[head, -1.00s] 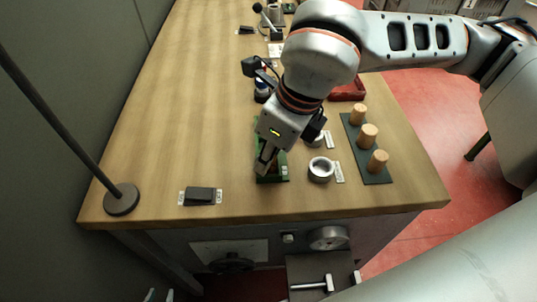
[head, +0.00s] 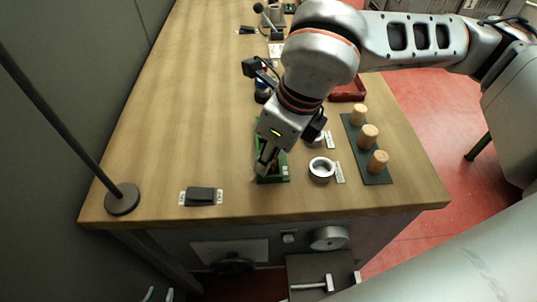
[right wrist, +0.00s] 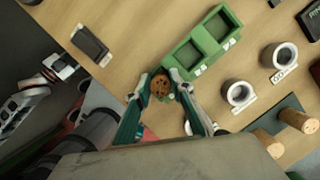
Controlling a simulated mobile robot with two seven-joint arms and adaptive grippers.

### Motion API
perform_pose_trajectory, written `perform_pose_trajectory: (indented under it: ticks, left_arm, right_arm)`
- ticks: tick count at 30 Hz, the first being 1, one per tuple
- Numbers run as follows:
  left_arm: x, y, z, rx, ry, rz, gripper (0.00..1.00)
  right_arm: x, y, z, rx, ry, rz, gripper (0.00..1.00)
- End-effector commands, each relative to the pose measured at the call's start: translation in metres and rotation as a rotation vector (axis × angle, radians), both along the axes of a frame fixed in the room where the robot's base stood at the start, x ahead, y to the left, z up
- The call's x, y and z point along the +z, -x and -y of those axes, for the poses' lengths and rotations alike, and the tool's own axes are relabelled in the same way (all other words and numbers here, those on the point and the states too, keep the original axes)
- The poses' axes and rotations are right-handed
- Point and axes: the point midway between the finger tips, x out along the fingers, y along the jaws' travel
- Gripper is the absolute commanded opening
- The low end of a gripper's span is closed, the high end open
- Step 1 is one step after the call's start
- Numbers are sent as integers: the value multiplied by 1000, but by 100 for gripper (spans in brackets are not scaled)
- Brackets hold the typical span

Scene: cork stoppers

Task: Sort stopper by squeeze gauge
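My right gripper (right wrist: 158,82) points down at the near part of a green tray (head: 273,180). In the right wrist view its two fingers stand on either side of a brown speckled cork stopper (right wrist: 160,87) and appear closed on it. The stopper is at the end of the tray, which also shows in that view (right wrist: 199,40); its two visible compartments look empty. In the head view the arm and fingers largely hide the stopper.
A dark block (head: 200,196) with pale tabs lies left of the tray. A grey ring-shaped cup (head: 321,169) stands right of it, with another behind. Several light pegs (head: 369,135) stand on a dark mat (head: 376,178). A red tray (head: 349,92) is farther back.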

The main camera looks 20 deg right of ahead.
Motion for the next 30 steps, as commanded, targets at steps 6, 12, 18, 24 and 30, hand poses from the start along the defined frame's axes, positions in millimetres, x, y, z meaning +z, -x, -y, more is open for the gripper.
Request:
perform_pose_trajectory:
  ticks: [6, 12, 18, 24, 30]
  left_arm:
    - [-4, 2, 0, 0, 0, -5, 26]
    - [-2, 0, 0, 0, -1, -2, 26]
    - [-2, 0, 0, 0, 0, -2, 26]
    - [-2, 2, 0, -1, 0, -4, 26]
    - [-1, 0, 0, 0, 0, -2, 26]
  right_arm:
    - [-18, 9, 6, -4, 23, -45, 40]
    - [-16, 9, 6, -4, 23, -42, 40]
    - [-14, 9, 6, -5, 24, -40, 40]
    - [-3, 9, 7, -5, 22, -35, 40]
    - [35, 13, 11, -4, 16, -22, 40]
